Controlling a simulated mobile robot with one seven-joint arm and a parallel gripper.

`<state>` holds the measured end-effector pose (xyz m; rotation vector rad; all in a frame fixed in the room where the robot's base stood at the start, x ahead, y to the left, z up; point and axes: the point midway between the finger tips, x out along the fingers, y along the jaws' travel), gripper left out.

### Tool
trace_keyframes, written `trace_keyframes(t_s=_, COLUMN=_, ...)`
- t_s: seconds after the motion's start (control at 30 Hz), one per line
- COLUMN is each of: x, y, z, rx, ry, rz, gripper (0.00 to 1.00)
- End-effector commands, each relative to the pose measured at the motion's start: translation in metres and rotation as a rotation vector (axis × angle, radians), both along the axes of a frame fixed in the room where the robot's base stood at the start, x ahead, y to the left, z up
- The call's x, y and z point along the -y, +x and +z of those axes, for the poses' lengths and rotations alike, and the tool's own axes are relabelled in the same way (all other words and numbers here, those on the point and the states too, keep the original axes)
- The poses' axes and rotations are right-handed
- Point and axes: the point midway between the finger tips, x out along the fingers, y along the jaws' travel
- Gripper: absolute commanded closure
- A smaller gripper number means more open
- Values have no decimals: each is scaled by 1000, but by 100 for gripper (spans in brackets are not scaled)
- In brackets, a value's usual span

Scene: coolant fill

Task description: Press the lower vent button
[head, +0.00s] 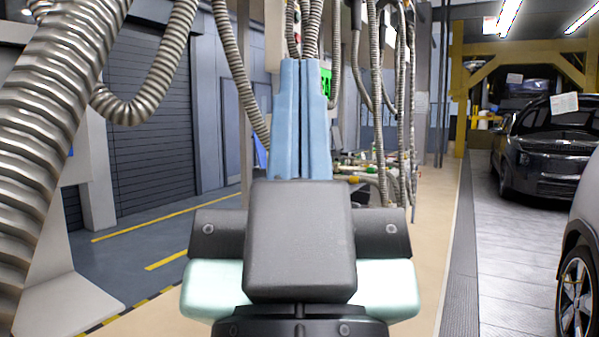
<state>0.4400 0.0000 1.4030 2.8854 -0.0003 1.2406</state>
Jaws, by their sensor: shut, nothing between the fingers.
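My gripper (304,66) is in the middle of the head view, seen from behind, with its dark body low in the picture. Its two long blue fingers point up and away from me, closed together, with nothing between them. Behind the fingertips hangs equipment with a light panel (273,48) and a green patch (326,84) just right of the fingers. I cannot make out the lower vent button. The fingers and hoses cover part of this equipment.
Thick ribbed metal hoses (62,95) hang close on the left, and thinner hoses (402,110) hang right of centre. A rack with coloured fittings (365,168) stands behind. A dark car (553,150) and a nearer car (580,270) are at right. The beige floor strip (428,230) looks clear.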

Motion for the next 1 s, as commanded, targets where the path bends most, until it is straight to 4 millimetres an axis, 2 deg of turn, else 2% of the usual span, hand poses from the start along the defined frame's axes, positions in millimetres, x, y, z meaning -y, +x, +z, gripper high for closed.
trace_keyframes(t_s=0.43, x=0, y=0, z=1, rx=0, ry=0, rz=0, gripper=100)
trace_keyframes(t_s=0.57, x=0, y=0, z=10, rx=0, ry=0, rz=0, gripper=100)
trace_keyframes(t_s=0.67, x=0, y=0, z=27, rx=0, ry=0, rz=0, gripper=100)
trace_keyframes(t_s=1.0, x=-1, y=0, z=117, rx=1, ry=-1, rz=1, gripper=100)
